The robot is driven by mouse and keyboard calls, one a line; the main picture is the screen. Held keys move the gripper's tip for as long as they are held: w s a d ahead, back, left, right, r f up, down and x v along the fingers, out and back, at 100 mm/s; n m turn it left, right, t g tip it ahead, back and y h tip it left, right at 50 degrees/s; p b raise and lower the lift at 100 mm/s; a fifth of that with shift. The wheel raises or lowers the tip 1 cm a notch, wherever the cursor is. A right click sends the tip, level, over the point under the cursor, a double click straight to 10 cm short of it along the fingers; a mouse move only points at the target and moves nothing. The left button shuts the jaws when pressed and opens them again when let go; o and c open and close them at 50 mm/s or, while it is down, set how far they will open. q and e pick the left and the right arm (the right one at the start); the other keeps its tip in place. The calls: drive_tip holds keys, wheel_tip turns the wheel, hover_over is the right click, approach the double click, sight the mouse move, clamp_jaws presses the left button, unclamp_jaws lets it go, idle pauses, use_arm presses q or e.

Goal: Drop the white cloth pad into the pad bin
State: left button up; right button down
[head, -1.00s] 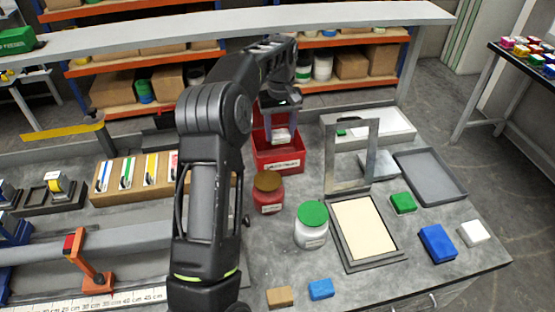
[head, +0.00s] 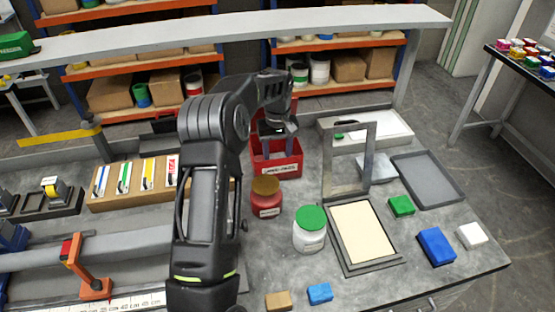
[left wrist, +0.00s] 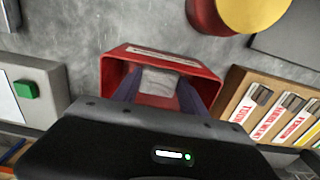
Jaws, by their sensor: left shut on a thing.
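The red pad bin (head: 277,170), with a white label on its front, stands on the bench behind the red jar. My left gripper (head: 273,142) points down into its opening. In the left wrist view, my left gripper (left wrist: 160,92) is shut on the white cloth pad (left wrist: 160,82), between its two dark fingers. The pad is within the outline of the red bin (left wrist: 207,84). In the head view the pad is hidden behind the bin's front wall and my gripper. Whether it touches the bin floor I cannot tell. My right gripper is out of view.
A red jar with a brown lid (head: 266,197) stands close in front of the bin. A white jar with a green lid (head: 310,229) is nearer. An upright metal frame (head: 327,165) and a pale tray (head: 392,128) are to the right.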

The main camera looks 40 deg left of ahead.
sight(277, 157)
use_arm(q)
wheel_tip(277, 157, down, 2)
drive_tip(key=shift+f, duration=0.15)
drive_tip(key=shift+f+b, duration=0.5)
drive_tip(key=shift+f, duration=0.1)
drive_tip(key=o, duration=1.2)
drive_tip(key=shift+r, duration=0.1)
drive_tip(key=shift+r+p, duration=0.6)
wheel_tip(277, 157, up, 12)
